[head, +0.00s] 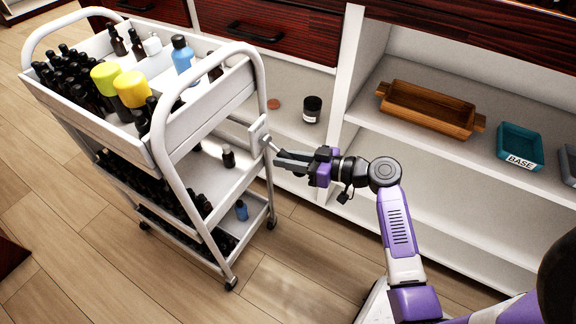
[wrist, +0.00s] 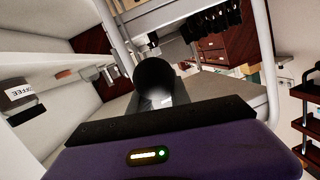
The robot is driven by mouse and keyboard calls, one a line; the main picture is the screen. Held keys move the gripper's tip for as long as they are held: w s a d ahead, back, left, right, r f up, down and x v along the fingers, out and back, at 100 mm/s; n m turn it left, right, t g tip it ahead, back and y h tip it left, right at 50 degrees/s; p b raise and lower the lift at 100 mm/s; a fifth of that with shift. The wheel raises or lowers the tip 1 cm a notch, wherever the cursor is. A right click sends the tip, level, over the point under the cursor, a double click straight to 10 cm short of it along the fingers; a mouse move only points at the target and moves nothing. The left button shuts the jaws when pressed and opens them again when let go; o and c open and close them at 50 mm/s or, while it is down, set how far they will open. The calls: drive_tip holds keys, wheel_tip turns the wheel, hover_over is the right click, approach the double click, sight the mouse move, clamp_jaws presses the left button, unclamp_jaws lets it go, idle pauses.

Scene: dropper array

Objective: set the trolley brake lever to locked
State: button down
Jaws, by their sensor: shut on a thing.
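The white trolley (head: 190,135) stands at the left in the head view, with three levels of bottles. A pale plate (head: 258,131) is fixed to its right end frame. The brake lever (head: 268,143) shows as a short grey rod angled down and right from this plate. My gripper (head: 279,157) is at the rod's outer end, shut on the lever. In the wrist view a dark round knob (wrist: 155,77) sits just beyond my purple gripper body, in line with the fingers. The fingertips hide part of the lever, and I see no locked mark.
A white shelf unit stands behind, with a wooden tray (head: 428,108), a teal bin (head: 519,145) labelled BASE and a dark jar (head: 312,109). Bottles crowd the trolley's top (head: 86,80). The wooden floor (head: 290,275) in front is clear.

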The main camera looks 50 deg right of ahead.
drive_tip(key=shift+b, duration=0.4)
drive_tip(key=shift+w, duration=0.1)
drive_tip(key=c, duration=1.2)
unclamp_jaws()
drive_tip(key=shift+f, duration=0.1)
drive_tip(key=p+v, duration=0.1)
drive_tip(key=v, duration=0.7)
drive_tip(key=shift+p, duration=0.35)
drive_tip(key=shift+f, duration=0.15)
